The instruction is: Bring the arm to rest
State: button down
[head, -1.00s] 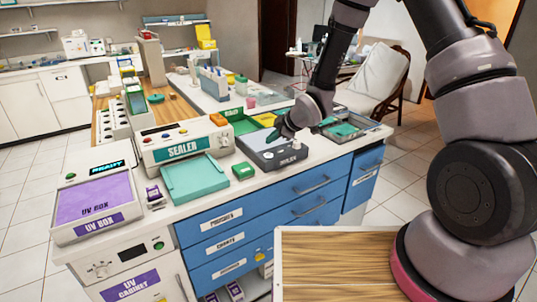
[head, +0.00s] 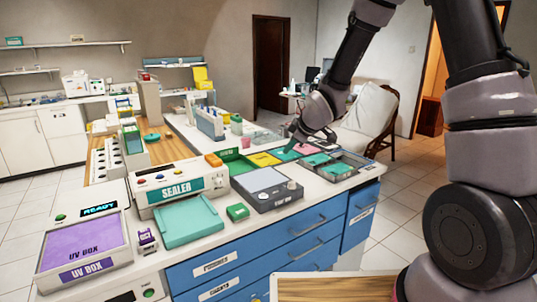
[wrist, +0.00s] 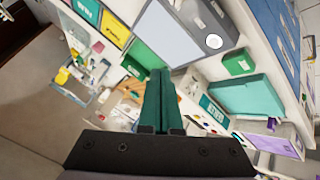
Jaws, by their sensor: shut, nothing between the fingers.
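My gripper (head: 296,138) is at the end of my arm, above the counter near the colored trays at its far right. In the wrist view the two green fingers (wrist: 158,100) lie together with nothing between them. In the head view the fingertips are small and partly hidden by my wrist. The grey device with a flat screen (head: 264,186) lies on the counter to the left of and nearer than my gripper; it also shows in the wrist view (wrist: 170,35).
The sealer (head: 176,188), a teal tray (head: 188,222), a small green box (head: 237,212) and the UV box (head: 84,240) stand on the counter. A compartment tray (head: 340,166) lies right of my gripper. A reclined chair (head: 368,118) stands behind. Blue drawers (head: 318,240) form the counter front.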

jog(key=s+d+r+m+h, duration=0.2)
jog(key=s+d+r+m, duration=0.3)
jog(key=d+r, duration=0.25)
jog(key=s+d+r+m+h, duration=0.1)
jog(key=s+d+r+m, duration=0.3)
jog(key=d+r, duration=0.4)
jog(key=s+d+r+m, duration=0.1)
jog(key=s+r+m, duration=0.3)
jog(key=s, duration=0.5)
jog(key=s+d+r+m, duration=0.2)
jog(key=s+m, duration=0.3)
jog(key=s, duration=0.4)
jog(key=shift+s+r+m+y, duration=0.15)
jog(key=shift+r+m+y, duration=0.15)
jog(key=shift+r, duration=0.55)
